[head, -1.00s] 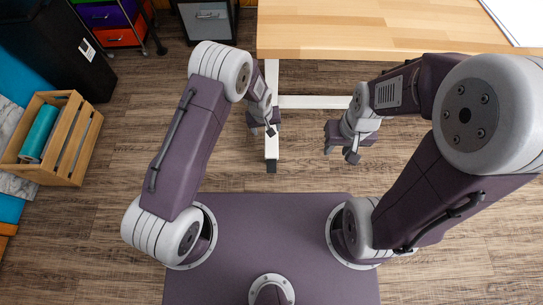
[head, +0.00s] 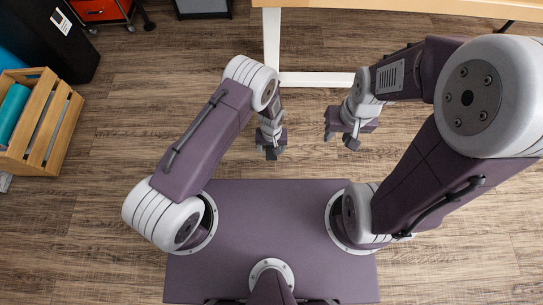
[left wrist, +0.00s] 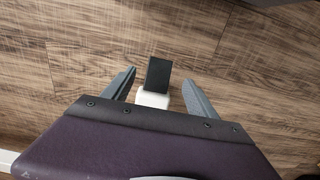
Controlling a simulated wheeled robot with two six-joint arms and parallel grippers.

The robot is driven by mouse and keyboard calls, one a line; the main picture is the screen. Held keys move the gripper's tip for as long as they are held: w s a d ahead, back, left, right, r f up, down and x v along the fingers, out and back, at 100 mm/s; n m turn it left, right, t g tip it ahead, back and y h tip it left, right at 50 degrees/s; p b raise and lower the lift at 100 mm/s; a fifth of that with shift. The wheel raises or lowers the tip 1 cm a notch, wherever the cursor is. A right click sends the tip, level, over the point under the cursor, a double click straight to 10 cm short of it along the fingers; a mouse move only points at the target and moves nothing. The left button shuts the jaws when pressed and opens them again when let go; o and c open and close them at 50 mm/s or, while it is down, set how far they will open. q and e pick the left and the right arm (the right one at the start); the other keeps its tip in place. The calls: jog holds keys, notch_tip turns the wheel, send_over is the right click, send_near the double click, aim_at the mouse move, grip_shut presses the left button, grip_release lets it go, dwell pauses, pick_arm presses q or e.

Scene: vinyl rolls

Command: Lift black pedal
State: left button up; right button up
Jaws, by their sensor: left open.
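A flat black rectangular piece (left wrist: 158,75), which looks like the black pedal, shows in the left wrist view against the wood floor, with a white block (left wrist: 153,99) at its near end. It lies between the fingers of my left gripper (left wrist: 159,77) in the picture, with gaps on both sides; the distance to it is unclear. My left gripper is open and empty, and it also shows in the head view (head: 271,153) over the floor in front of my base. My right gripper (head: 339,140) is open and empty to its right. I cannot make out the pedal in the head view.
A wooden table edge (head: 400,5) and its white leg frame (head: 315,79) are at the top. A wooden crate (head: 40,120) with a teal roll stands at left, below a black bin (head: 45,45). An orange drawer cart (head: 100,10) is at top left. Floor between is clear.

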aim_at(271, 157)
pick_arm(q)
notch_tip(271, 157, down, 8)
jog(key=b, duration=0.4)
jog(key=shift+r+b, duration=0.25)
jog(key=shift+b, duration=0.05)
jog(key=shift+r, duration=0.1)
grip_shut()
